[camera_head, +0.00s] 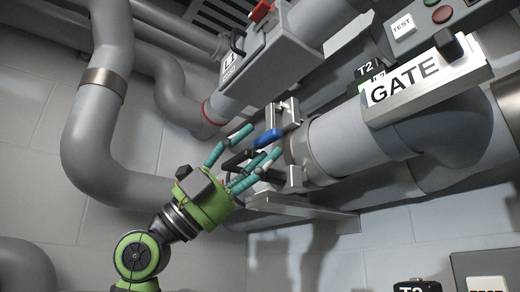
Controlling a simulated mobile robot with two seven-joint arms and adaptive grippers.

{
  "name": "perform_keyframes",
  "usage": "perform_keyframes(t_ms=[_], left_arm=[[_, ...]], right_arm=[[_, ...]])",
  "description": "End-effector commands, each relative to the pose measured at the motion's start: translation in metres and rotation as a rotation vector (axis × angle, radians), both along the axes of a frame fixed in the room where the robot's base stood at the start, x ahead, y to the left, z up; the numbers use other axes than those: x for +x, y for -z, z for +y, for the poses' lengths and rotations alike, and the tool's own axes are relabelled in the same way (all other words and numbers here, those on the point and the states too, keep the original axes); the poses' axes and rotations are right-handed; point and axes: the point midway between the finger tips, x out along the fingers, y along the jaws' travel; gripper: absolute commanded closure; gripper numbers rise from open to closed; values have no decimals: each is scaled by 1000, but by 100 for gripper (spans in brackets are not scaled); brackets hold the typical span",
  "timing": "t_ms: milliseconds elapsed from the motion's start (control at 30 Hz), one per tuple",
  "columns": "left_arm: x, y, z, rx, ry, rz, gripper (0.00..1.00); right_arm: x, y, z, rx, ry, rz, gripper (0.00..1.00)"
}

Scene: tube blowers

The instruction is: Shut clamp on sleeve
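My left gripper (258,143) reaches up from the lower left, its green palm and teal fingers facing the clamp. The fingers are spread apart, with a dark bar and a blue handle (267,138) between or just beyond their tips. I cannot tell whether they touch the handle. The silver clamp (290,115) has blocks above and below the handle. It sits at the left end of a thick grey pipe, beside a metal-coloured band (297,152) that may be the sleeve. The fingers hide part of the clamp, so its closure is unclear. My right gripper is out of view.
A grey box with a red switch (262,11) hangs above the clamp. A GATE sign (416,79) is on a bracket to the right. A metal shelf (300,207) juts out below. A large bent pipe (88,140) stands at left.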

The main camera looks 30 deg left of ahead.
Motion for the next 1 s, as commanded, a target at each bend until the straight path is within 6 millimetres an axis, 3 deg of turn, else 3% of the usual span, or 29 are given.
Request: perform_keyframes(t_ms=[500,1000], left_arm=[[7,38,18,-1,-13,12,46],[5,37,22,-8,-14,5,46]], right_arm=[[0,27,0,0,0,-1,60],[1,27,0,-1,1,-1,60]])
